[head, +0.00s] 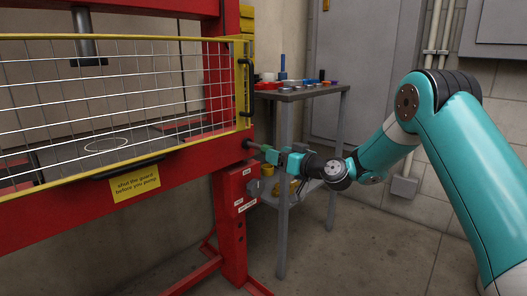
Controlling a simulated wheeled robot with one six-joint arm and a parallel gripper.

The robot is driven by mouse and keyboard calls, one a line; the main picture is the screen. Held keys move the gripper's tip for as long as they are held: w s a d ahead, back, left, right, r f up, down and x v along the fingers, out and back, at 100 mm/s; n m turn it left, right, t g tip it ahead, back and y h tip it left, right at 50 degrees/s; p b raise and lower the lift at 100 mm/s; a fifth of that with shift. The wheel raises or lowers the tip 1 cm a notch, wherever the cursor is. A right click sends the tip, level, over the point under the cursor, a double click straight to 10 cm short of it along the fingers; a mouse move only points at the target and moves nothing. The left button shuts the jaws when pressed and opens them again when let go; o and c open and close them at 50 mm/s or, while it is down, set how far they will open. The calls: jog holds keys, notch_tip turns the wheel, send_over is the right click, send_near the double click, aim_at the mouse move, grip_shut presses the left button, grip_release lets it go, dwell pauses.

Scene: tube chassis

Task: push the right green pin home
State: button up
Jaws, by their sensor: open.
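The red press frame (233,206) stands at the left, with a yellow-edged mesh guard (120,88) across its front. At its right post, a thin grey shaft, apparently the right green pin (257,148), sticks out to the right from a dark round spot on the post. My gripper (275,157) is at the pin's outer end, reaching in from the right, roughly in line with it. Its jaws are open. Green pin head and teal fingers blend here, so I cannot tell whether they touch. No left pin can be made out.
A grey side table (300,93) with several small coloured items stands just behind my gripper, with yellow things on its lower shelf. A yellow sign (135,183) hangs on the press crossbeam. The floor (345,250) in front is clear.

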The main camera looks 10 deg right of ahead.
aim_at(263, 150)
jog(key=x, duration=0.6)
jog(key=shift+w+a+b, duration=0.15)
jog(key=shift+w+b, duration=0.1)
jog(key=shift+b, duration=0.05)
